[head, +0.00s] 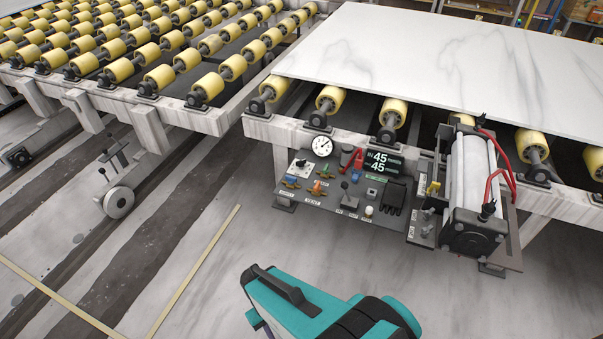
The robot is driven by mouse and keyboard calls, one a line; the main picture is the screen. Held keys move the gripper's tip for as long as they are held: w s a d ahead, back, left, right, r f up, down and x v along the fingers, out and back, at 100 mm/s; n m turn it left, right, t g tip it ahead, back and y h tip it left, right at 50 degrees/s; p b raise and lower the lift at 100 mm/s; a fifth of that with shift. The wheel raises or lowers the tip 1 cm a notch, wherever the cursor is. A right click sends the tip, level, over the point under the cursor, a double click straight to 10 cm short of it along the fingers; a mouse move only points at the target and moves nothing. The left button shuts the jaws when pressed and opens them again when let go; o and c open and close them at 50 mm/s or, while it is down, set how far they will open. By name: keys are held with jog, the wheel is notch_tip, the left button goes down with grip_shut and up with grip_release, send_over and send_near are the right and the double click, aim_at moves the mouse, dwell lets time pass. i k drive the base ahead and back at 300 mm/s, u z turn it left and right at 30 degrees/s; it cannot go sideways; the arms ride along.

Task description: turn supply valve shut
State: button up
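A control panel (330,205) hangs under the front of the roller table in the head view. A yellow handle (433,188) stands to the right of the panel, beside the cylinder. The labels are too small to read, so I cannot tell which is the supply valve or how its handle is set. A teal and black part, which looks like my arm, shows at the bottom. My gripper's fingers are not in view.
A round gauge (322,146), a lit display reading 45 and 45 (384,163) and a lever (346,190) crowd the panel. A large cylinder (473,185) with red hoses juts out at right. A stone slab (450,65) overhangs above. The floor in front is clear.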

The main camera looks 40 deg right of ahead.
aim_at(291, 180)
jog(key=u, duration=0.05)
jog(key=i, duration=1)
jog(key=z, duration=0.05)
